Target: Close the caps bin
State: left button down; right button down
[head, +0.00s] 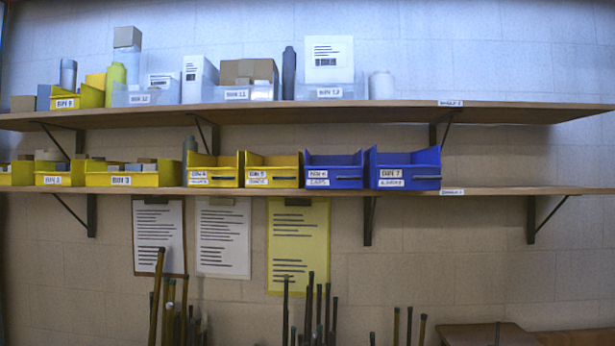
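The caps bin (347,171) is a blue bin on the lower shelf, right of the middle of the head view. A white label on its front reads BIN 6, with CAPS below it. A dark bar handle is on its front, right of the label. Its front face sits near the shelf's front edge. I look at it from about shelf height, so its inside is hidden, and I cannot tell how far out it is. Neither of my grippers is in view.
Blue BIN 7 (423,169) stands right beside the caps bin. Yellow BIN 5 (272,173) is on its left. The lower shelf (505,190) is bare to the right. The upper shelf (520,114) carries boxes and clear bins. Upright rods (309,308) stand below.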

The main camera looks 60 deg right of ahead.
aim_at(321, 172)
jog(key=z, duration=0.6)
jog(key=i, duration=0.85)
jog(key=z, duration=0.9)
